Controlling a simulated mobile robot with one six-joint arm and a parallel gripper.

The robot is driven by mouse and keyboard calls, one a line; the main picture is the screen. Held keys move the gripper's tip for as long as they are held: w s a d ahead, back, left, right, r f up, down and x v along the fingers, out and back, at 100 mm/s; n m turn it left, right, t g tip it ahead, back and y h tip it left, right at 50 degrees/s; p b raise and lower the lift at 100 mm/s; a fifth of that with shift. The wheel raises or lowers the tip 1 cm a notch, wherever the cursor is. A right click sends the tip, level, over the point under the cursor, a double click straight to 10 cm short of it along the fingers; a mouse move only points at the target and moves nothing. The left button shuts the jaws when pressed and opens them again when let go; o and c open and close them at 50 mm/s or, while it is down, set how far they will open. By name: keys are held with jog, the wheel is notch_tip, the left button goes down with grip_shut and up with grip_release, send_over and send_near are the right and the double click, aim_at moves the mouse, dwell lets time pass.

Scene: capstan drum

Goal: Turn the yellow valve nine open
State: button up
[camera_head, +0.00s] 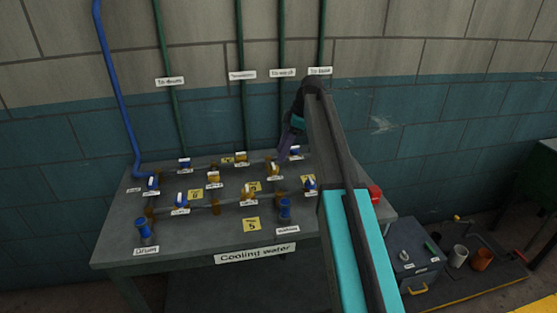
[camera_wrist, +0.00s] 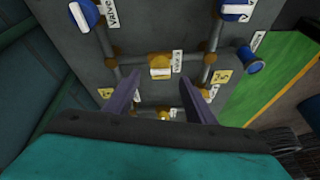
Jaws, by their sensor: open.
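In the wrist view, a yellow valve (camera_wrist: 160,60) with a pale handle sits on the grey pipework. Its small label (camera_wrist: 178,62) seems to read valve 9, but the print is hard to make out. My gripper (camera_wrist: 162,80) is open and empty, with its two purple fingers apart and pointing toward this valve. I cannot tell how far the fingertips are from it. In the head view, my gripper (camera_head: 283,154) hangs over the right rear of the table, close to a yellow valve (camera_head: 273,169) that is probably the same one. The arm hides part of the table's right side.
The grey table (camera_head: 120,240) bears several other blue and yellow valves joined by pipes, including a front yellow valve (camera_head: 248,192) and a blue valve (camera_head: 309,183). Yellow number cards lie between them. A red object (camera_head: 375,193) sits at the right edge. Pipes climb the wall behind.

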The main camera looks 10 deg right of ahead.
jog(key=b+v, duration=0.1)
jog(key=v, duration=0.6)
jog(key=shift+r, duration=0.35)
jog(key=shift+d, duration=0.15)
